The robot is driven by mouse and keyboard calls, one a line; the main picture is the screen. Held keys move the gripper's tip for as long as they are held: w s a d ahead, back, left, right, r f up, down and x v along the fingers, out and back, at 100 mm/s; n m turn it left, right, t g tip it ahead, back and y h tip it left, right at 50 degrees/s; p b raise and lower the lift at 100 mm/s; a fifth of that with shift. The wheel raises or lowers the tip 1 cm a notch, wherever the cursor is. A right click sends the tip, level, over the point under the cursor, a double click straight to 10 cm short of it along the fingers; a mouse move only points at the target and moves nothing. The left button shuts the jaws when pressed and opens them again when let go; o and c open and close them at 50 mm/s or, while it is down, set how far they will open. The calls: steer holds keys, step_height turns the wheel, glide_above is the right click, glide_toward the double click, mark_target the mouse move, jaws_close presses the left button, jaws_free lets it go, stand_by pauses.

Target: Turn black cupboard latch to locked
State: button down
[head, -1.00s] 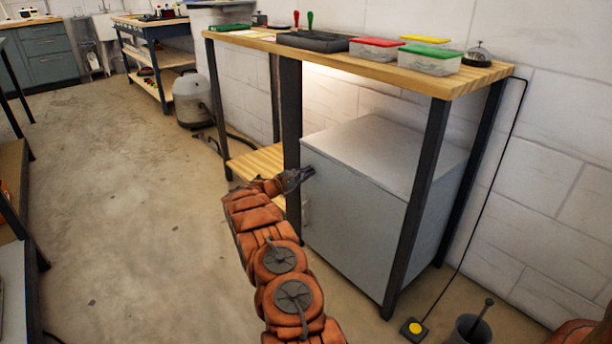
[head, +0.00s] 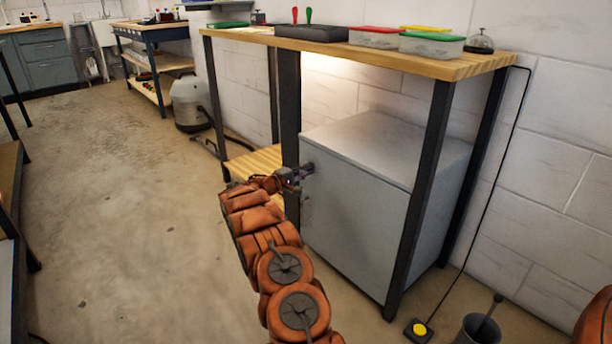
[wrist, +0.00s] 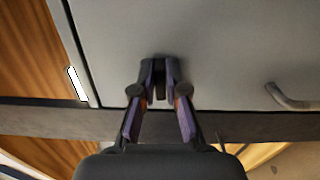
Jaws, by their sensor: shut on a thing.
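The grey cupboard (head: 355,225) stands under the wooden bench, its door facing my arm. My gripper (head: 304,171) is at the upper left edge of the door. In the wrist view my gripper (wrist: 160,75) is shut on the black latch (wrist: 160,92), which shows as a narrow dark piece between the fingers. The fingers hide most of the latch, so I cannot tell its exact angle. A curved metal handle (wrist: 290,98) is on the door, to the right in the wrist view, apart from the fingers.
The wooden bench top (head: 460,68) overhangs the cupboard, and a dark bench leg (head: 420,200) stands in front of its right side. A yellow button box (head: 419,330) and a grey bucket (head: 477,330) are on the floor at right.

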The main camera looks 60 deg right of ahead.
steer(key=shift+s+f+m+b, duration=0.1)
steer(key=shift+m+b, duration=0.2)
steer(key=shift+m, duration=0.2)
steer(key=c, duration=1.2)
jaws_free()
steer(key=v, duration=1.2)
